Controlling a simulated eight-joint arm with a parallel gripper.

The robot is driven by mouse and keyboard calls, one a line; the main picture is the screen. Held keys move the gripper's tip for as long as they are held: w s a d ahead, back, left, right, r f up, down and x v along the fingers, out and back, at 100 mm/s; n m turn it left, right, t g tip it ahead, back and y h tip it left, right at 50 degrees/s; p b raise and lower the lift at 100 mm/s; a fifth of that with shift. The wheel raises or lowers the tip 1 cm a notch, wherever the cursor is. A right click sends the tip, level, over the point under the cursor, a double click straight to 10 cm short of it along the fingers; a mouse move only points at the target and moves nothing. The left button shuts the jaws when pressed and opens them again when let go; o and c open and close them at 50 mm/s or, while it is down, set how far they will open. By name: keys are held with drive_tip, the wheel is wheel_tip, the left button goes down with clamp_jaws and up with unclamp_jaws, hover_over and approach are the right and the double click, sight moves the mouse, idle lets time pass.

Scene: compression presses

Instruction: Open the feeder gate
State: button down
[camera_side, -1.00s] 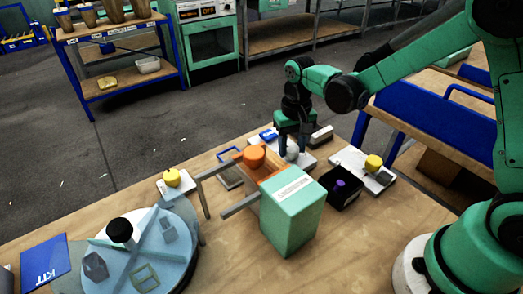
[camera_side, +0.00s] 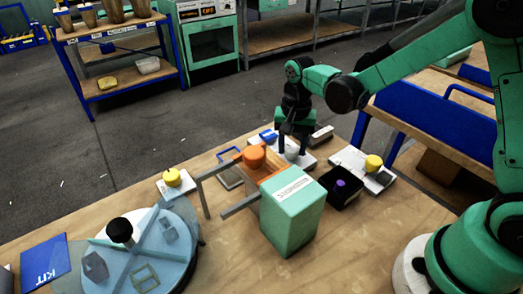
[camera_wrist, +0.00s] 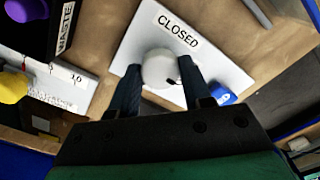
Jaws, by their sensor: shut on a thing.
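A white plate labelled CLOSED (camera_wrist: 218,68) lies on the table and carries a round white knob (camera_wrist: 160,66). In the wrist view my gripper (camera_wrist: 158,80) has one finger on each side of the knob and is shut on it. In the side view my gripper (camera_side: 293,150) points down onto this plate, behind the green box, and its fingers partly hide the knob. A blue piece (camera_wrist: 223,94) sits at the plate's edge, and it also shows in the side view (camera_side: 268,135). I cannot tell which part is the gate itself.
The green box (camera_side: 292,215) with an orange cylinder (camera_side: 254,157) stands in front. A black WASTE bin (camera_side: 340,190) holds a purple piece. A yellow knob (camera_side: 373,163) on a scaled plate is to the right. A round divided turntable (camera_side: 140,250) is at left front.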

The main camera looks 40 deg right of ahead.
sight(292, 148)
drive_tip(key=shift+c, duration=1.9)
unclamp_jaws()
drive_tip(key=shift+r, duration=0.15)
drive_tip(key=shift+r, duration=2.7)
